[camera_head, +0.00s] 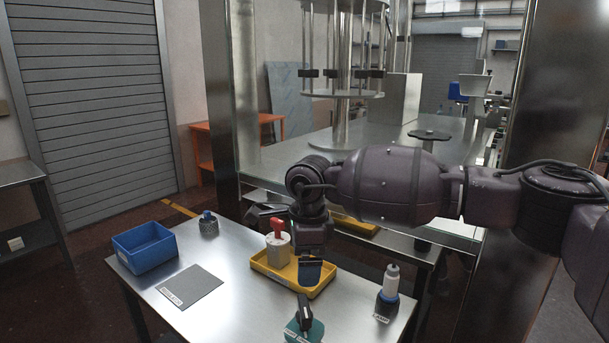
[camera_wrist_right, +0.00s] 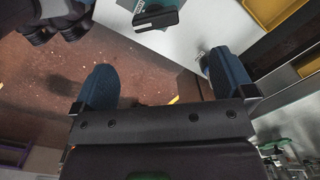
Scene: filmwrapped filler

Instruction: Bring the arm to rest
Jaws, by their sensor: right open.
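My right arm (camera_head: 390,187) reaches in from the right in the head view, across the front of the glass-walled machine. Its right gripper (camera_head: 311,275) hangs pointing down over the table, in front of the right part of the yellow tray. In the right wrist view the right gripper (camera_wrist_right: 162,62) has its two blue fingers wide apart with nothing between them. A black-topped teal object (camera_wrist_right: 158,16) lies beyond the fingertips there. My left gripper is not in view.
The metal table (camera_head: 235,300) holds a blue bin (camera_head: 146,254), a grey labelled mat (camera_head: 190,287), a yellow tray (camera_head: 265,270) with a red-handled container (camera_head: 278,245), the teal object (camera_head: 304,325) and a white-capped bottle (camera_head: 390,283). The machine's metal post (camera_head: 535,90) stands near my arm.

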